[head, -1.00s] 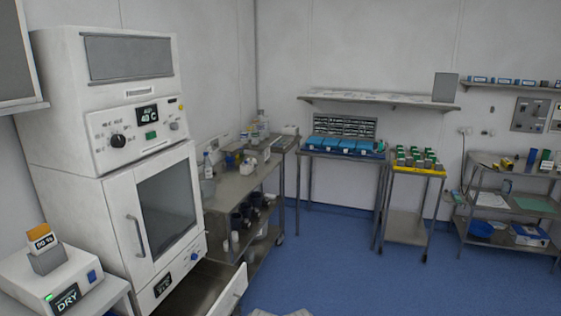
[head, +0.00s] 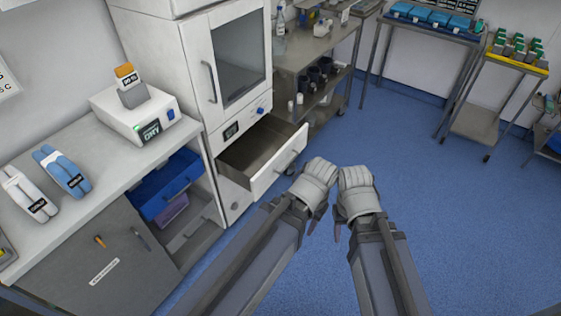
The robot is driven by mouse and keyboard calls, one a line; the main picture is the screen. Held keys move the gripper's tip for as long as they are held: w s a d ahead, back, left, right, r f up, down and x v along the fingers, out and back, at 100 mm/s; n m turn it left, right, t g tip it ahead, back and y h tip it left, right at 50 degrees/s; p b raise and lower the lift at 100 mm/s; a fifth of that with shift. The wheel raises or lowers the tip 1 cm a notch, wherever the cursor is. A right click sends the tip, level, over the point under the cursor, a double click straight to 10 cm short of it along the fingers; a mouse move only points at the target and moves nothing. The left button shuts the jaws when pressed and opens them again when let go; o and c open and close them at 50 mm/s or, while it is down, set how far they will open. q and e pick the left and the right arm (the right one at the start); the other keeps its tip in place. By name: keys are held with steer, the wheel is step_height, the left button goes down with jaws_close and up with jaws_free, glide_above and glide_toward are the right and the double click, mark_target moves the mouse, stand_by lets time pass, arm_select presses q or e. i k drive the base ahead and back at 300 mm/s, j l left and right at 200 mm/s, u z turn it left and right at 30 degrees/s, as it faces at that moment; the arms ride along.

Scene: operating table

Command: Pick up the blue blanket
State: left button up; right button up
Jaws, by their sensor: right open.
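I cannot make out a blanket for certain. Several blue folded-looking bundles (head: 432,17) lie on a table at the top right, too small to identify. A blue-and-white item with a dark label (head: 61,171) lies on the left counter, beside a white one. My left gripper (head: 318,178) is in front of the open drawer, empty as far as I see; its jaws are hidden. My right gripper (head: 357,185) is beside it over the blue floor, open, with nothing seen in it. Both are far from the blue bundles.
The white cabinet (head: 200,75) has its lower drawer (head: 275,170) pulled out and empty. A blue bin (head: 165,185) sits under the left counter (head: 85,215). A steel trolley (head: 290,55) stands beyond the cabinet. Floor to the right is clear.

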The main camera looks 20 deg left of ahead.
mark_target(61, 169)
steer(key=u, duration=2.2)
